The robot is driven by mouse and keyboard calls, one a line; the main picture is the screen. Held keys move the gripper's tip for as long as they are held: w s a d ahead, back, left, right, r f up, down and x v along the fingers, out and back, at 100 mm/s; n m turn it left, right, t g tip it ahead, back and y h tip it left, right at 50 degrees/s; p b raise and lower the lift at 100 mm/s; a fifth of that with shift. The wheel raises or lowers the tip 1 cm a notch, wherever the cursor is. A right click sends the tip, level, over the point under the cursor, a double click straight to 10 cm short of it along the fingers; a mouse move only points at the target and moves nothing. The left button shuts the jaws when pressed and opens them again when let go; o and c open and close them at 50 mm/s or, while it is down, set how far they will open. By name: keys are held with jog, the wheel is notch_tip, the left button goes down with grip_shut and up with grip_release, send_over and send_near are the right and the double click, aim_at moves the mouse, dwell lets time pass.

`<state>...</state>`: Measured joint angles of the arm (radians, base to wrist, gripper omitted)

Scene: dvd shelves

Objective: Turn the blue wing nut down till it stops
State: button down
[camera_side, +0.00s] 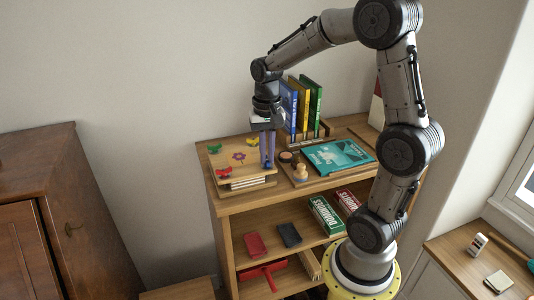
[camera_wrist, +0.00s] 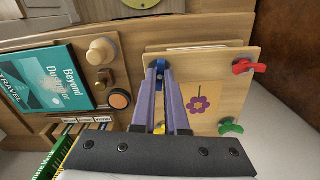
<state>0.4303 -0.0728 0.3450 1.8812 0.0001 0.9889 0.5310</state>
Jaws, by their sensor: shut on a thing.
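The blue wing nut (camera_wrist: 160,66) sits at one corner of a wooden flower press (camera_wrist: 215,103) with a purple flower on its top board. My gripper (camera_wrist: 160,78) points down over that corner, and its two purple fingers are closed on the blue wing nut, hiding much of it. In the side view my gripper (camera_side: 268,164) stands upright at the right front corner of the press (camera_side: 238,168). The bolt under the nut is hidden, so any gap below the nut cannot be told.
Other corners carry a red wing nut (camera_wrist: 248,67), a green one (camera_wrist: 231,128) and a yellow one (camera_wrist: 158,129), partly hidden by my fingers. Upright books (camera_side: 302,106) stand behind.

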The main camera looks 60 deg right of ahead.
aim_at(267, 158)
jog(key=c, duration=0.9)
grip_release()
jog(key=shift+c, duration=0.2)
jog(key=shift+r, duration=0.15)
notch_tip(267, 158, up, 14)
jog(key=shift+f, duration=0.2)
